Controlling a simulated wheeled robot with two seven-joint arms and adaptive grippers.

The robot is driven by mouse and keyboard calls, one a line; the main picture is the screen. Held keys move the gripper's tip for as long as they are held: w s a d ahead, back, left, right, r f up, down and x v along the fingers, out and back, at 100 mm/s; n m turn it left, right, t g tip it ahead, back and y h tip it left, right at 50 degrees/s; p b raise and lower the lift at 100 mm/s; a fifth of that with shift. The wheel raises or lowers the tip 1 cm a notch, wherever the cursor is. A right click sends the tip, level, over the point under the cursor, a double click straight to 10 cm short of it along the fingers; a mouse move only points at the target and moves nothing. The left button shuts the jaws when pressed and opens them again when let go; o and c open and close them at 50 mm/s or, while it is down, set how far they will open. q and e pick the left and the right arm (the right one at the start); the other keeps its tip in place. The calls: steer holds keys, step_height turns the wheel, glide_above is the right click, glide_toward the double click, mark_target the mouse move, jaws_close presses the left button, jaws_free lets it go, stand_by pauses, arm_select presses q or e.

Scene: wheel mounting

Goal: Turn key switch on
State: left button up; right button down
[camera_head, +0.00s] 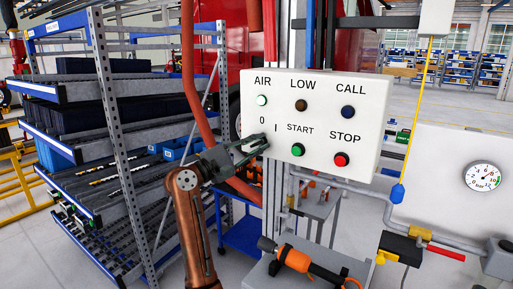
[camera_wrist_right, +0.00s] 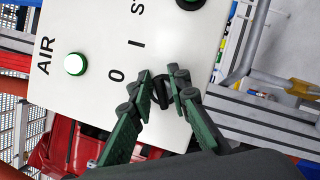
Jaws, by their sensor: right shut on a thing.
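A white control panel (camera_head: 330,85) hangs in the middle of the head view, with its key switch under the AIR light beside the marks 0 and I. My right gripper (camera_head: 262,143) reaches the panel's lower left and covers most of the switch. In the right wrist view, the dark key switch (camera_wrist_right: 161,92) sits between the two green fingertips of my right gripper (camera_wrist_right: 163,88), which are closed on it. The marks 0 and I stay visible just above it. The key's exact angle is hard to tell. My left gripper is not in view.
The AIR light (camera_head: 262,100) glows pale green; LOW and CALL lights are dark. A green START button (camera_head: 298,149) and red STOP button (camera_head: 341,159) sit right of my gripper. An orange-black tool (camera_head: 298,261) lies on a grey stand below. A shelf rack (camera_head: 120,150) stands left.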

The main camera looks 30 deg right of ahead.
stand_by(0.4)
steer(key=c, duration=2.1)
jaws_free()
steer(key=a+f, duration=0.2)
steer(key=a, duration=0.9)
steer(key=shift+s+a+f, duration=0.15)
steer(key=shift+s+a, duration=0.1)
steer(key=shift+a, duration=0.15)
